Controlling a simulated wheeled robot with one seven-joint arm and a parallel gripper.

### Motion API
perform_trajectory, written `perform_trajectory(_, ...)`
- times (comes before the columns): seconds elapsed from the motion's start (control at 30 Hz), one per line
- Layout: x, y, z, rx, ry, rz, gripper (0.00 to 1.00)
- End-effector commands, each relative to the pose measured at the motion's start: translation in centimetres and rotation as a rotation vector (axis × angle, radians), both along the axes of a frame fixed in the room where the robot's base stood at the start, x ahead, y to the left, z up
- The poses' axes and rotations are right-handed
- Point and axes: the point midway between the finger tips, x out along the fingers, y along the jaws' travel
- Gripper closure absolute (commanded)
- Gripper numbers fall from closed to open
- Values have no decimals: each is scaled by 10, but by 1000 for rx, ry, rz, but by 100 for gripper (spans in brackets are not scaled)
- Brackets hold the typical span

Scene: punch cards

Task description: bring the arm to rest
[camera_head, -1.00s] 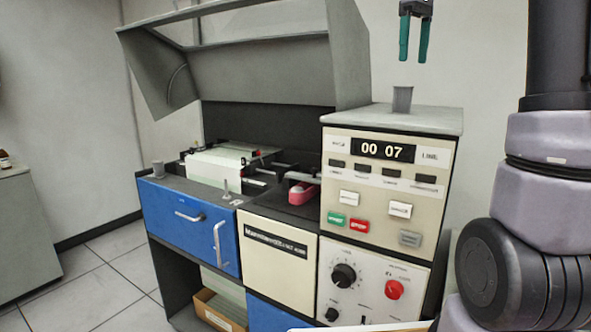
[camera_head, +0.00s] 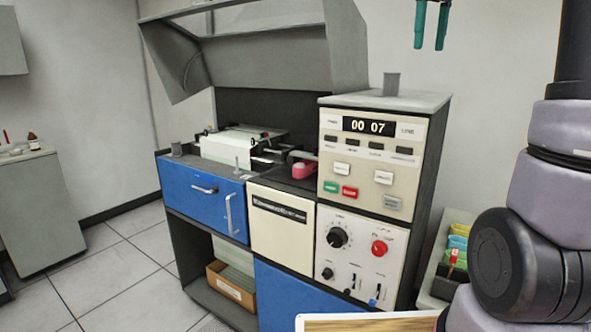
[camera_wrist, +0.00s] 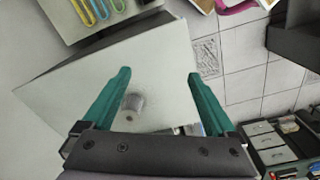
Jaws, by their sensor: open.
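My gripper (camera_head: 431,25) has two teal fingers, spread apart and empty, high above the right part of the punch-card machine. In the wrist view my gripper (camera_wrist: 158,85) is open over the machine's grey top (camera_wrist: 80,95). A small grey cylinder (camera_head: 391,84) stands upright on that top. The cylinder also shows in the wrist view (camera_wrist: 134,102), between the fingers in the picture but below them. Nothing is held. My arm fills the right edge of the head view.
The machine has a raised grey hood (camera_head: 250,45), a counter reading 00 07 (camera_head: 367,126), and blue drawers (camera_head: 205,195). A low box with coloured items (camera_head: 455,245) stands right of it. A cardboard box (camera_head: 232,288) sits on the lower shelf. Floor at left is clear.

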Motion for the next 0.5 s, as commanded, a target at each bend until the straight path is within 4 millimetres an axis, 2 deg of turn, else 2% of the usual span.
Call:
perform_trajectory(0.27,-23,8,-7,7,-53,-67,8)
perform_trajectory(0.5,-57,21,-24,42,-139,-190,8)
